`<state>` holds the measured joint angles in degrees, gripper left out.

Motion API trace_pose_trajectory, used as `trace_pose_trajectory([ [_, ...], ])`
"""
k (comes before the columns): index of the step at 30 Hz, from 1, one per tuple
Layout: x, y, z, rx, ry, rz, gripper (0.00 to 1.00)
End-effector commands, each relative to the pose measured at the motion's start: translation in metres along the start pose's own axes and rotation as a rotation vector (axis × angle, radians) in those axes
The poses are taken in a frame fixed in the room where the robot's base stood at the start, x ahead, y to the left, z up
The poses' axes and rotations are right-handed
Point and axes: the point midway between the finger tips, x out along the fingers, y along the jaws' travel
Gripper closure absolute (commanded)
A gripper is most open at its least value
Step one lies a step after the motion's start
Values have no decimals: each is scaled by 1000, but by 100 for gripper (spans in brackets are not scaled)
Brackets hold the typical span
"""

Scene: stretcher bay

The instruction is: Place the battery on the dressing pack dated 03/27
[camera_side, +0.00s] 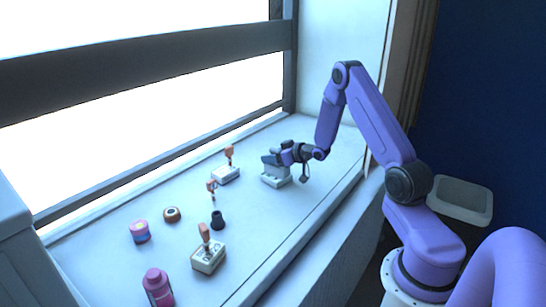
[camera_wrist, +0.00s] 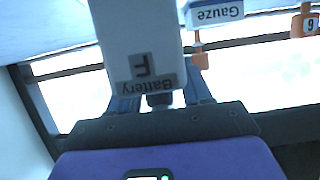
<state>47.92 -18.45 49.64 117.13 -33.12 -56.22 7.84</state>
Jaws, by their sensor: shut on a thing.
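My gripper (camera_wrist: 150,100) is shut on a white block, the battery (camera_wrist: 145,45), whose label reads "Battery F" upside down in the wrist view. In the side view my gripper (camera_side: 277,160) is at the far right part of the sill, just above a pale box (camera_side: 277,179); I cannot tell whether they touch. A white box labelled "Gauze" (camera_wrist: 217,12) shows beside the battery in the wrist view. In the side view, white packs with orange pieces stand at the middle (camera_side: 226,175) and at the front (camera_side: 208,258). No date is readable on any pack.
On the white sill (camera_side: 110,260) are a pink bottle (camera_side: 158,287), a pink and blue jar (camera_side: 139,232), an orange-brown ring (camera_side: 172,214), a dark cup (camera_side: 217,220) and a small orange piece (camera_side: 211,187). A dark rail (camera_side: 150,75) runs behind. A pale bin (camera_side: 460,199) stands at right.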

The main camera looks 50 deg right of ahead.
Motion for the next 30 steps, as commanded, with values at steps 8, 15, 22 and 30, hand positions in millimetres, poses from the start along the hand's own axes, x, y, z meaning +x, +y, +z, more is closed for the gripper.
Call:
trace_pose_trajectory([
  [8, 1, 0, 2, 0, -1, 0, 26],
  [15, 0, 0, 0, 0, 0, 0, 26],
  [22, -24, 1, -1, 1, -1, 2, 26],
  [30, -76, 1, -1, 1, -1, 3, 26],
])
